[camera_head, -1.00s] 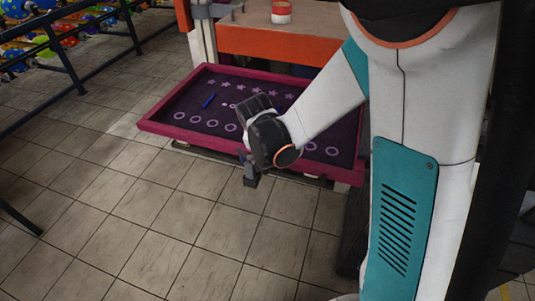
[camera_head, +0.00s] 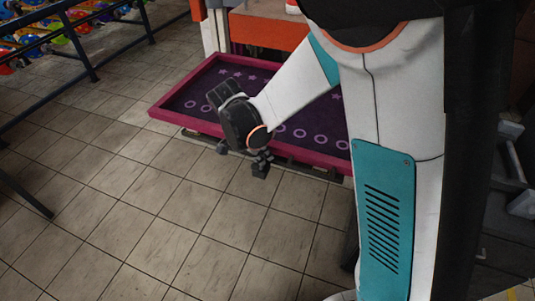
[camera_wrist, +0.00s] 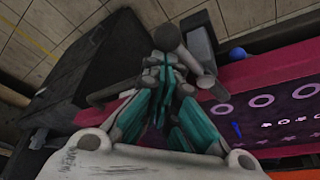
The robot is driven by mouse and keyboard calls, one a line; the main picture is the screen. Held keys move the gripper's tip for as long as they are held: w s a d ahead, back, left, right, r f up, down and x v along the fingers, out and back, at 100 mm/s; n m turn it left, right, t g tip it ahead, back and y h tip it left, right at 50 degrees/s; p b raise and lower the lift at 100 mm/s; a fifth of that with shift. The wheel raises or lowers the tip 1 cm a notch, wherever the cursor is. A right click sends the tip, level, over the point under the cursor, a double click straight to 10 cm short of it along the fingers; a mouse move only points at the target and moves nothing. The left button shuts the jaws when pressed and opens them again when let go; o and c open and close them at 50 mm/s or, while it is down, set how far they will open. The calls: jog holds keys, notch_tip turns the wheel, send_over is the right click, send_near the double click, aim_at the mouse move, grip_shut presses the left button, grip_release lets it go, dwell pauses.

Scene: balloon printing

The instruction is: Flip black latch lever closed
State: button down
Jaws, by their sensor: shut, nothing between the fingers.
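My gripper (camera_head: 262,163) is shut and empty, pointing down past the front edge of the magenta-framed tray (camera_head: 300,153). In the wrist view its teal fingers (camera_wrist: 166,62) meet in the middle of the picture. Just beyond the fingertips are a grey rounded bar (camera_wrist: 168,36) and a dark block (camera_wrist: 199,40), close to the tray's magenta edge. I cannot tell which of these, if either, is the black latch lever, or whether my fingers touch it. In the head view my wrist and gripper cover that part of the tray's front edge.
The tray's purple panel (camera_head: 310,113) carries printed stars and rings. An orange beam (camera_head: 268,30) stands behind it. A dark rail (camera_head: 85,35) with colourful balls runs at the upper left. The tiled floor (camera_head: 170,220) in front is clear.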

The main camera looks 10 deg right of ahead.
jog(key=shift+a, duration=0.55)
dwell(0.4)
jog(key=d, duration=0.4)
jog(key=p+v, duration=0.4)
jog(key=v, duration=0.6)
jog(key=shift+w+r, duration=0.3)
jog(key=shift+r, duration=0.1)
